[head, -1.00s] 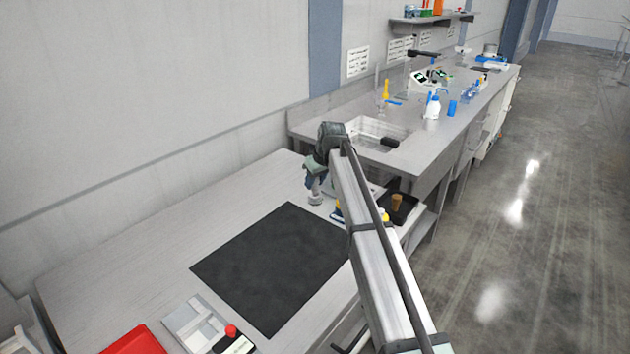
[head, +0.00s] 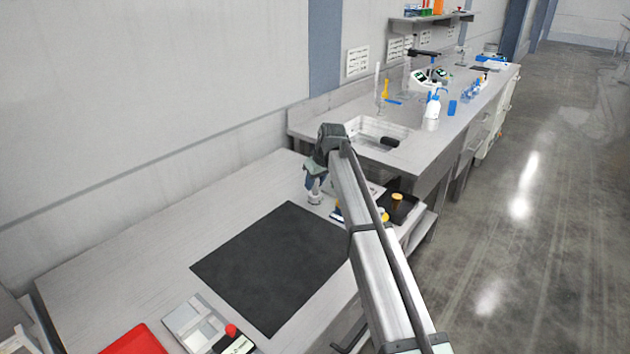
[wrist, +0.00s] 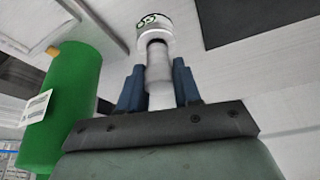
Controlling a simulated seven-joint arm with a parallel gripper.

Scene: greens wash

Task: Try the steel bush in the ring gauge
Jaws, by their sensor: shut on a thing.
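My gripper (wrist: 158,88) has blue fingers and is shut on the steel bush (wrist: 158,70), a pale grey cylinder with a step. Past the fingertips, the bush's far end meets a white round piece with a green and black mark, which looks like the ring gauge (wrist: 153,24). I cannot tell whether the bush's end is inside it or only against it. In the head view my gripper (head: 314,186) points down at the bench just beyond the black mat, with the pale ring gauge (head: 315,198) at its tip. The bush is too small to make out there.
A green cylinder (wrist: 62,105) with a white label stands close left of my gripper in the wrist view. The black mat (head: 270,265) is bare. A black tray (head: 408,212) with a yellow-topped item lies right of the arm. A red tray (head: 137,340) is at the near left.

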